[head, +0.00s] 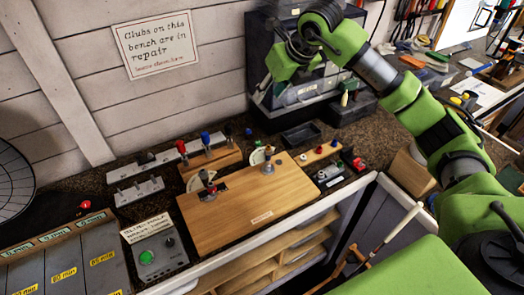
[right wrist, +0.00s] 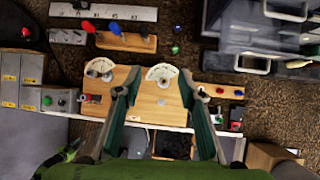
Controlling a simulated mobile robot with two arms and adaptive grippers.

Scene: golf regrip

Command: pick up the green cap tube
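A wooden rack (head: 212,160) on the bench holds upright tubes, with a red cap (head: 182,146) and a blue cap (head: 205,138) showing. The rack also shows in the right wrist view (right wrist: 128,42). A small round green top (right wrist: 175,50) stands right of this rack in the right wrist view; it looks like a green cap seen from above, but its tube cannot be made out. My right gripper (right wrist: 161,94) is open and empty, its fingers spread above the wooden board, nearer the front edge than the green top. My left gripper is not in view.
A wooden board (head: 240,215) with clamps lies at the bench front. A black tool chest (head: 262,60) stands behind, with a dark tray (head: 301,134) before it. A grey box with a green button (head: 158,255) is at left. A small peg board (head: 318,153) lies right.

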